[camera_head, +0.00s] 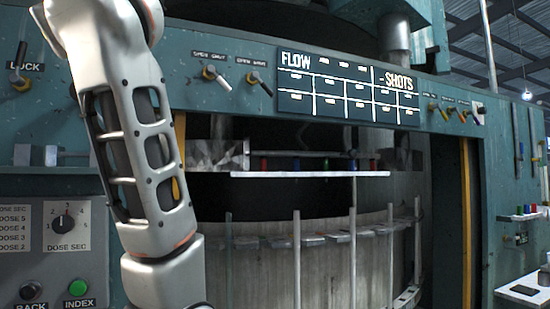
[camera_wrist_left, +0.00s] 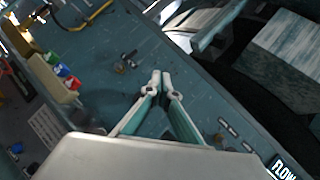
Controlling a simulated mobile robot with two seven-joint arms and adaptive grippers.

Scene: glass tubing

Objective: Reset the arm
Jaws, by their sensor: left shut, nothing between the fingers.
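My left arm (camera_head: 135,130) stands upright at the left of the head view, in front of the teal machine panel. Its gripper is outside that view. In the left wrist view my left gripper (camera_wrist_left: 161,76) has its two fingertips together, with nothing between them. It is over or in front of a teal panel, with a small switch (camera_wrist_left: 127,62) above and to the left of the tips. I cannot tell the exact gap to the panel. My right arm and gripper are not in view.
The teal machine carries a FLOW/SHOTS display (camera_head: 345,88), toggle levers (camera_head: 216,78), a DOSE SEC dial (camera_head: 68,222) and a green INDEX button (camera_head: 78,287). An opening below the display holds a white rail (camera_head: 310,174) and upright rods. A white table (camera_head: 525,292) stands at right.

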